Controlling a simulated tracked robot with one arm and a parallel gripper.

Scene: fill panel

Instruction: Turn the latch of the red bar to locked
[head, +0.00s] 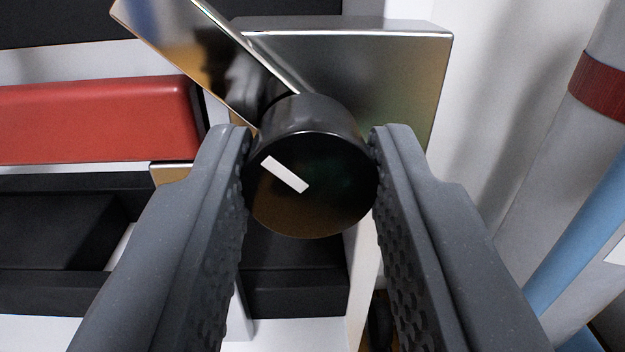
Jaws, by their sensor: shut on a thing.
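The latch's round black knob (315,200) is between the two fingers of my gripper (311,165), which is shut on it. A white mark on the knob's face slants from upper left to lower right. A shiny metal latch arm (195,50) runs from behind the knob up to the left, tilted. The red bar (95,120) lies level at the left, and its right end is just left of the knob. The latch arm's lower edge passes close to that end. A shiny metal block (385,75) is behind the knob.
Black frame parts (60,225) lie below the red bar. At the right stand a grey pipe with a red band (600,85) and a blue pipe (585,235). A white wall (500,90) is behind, with open space between the metal block and the pipes.

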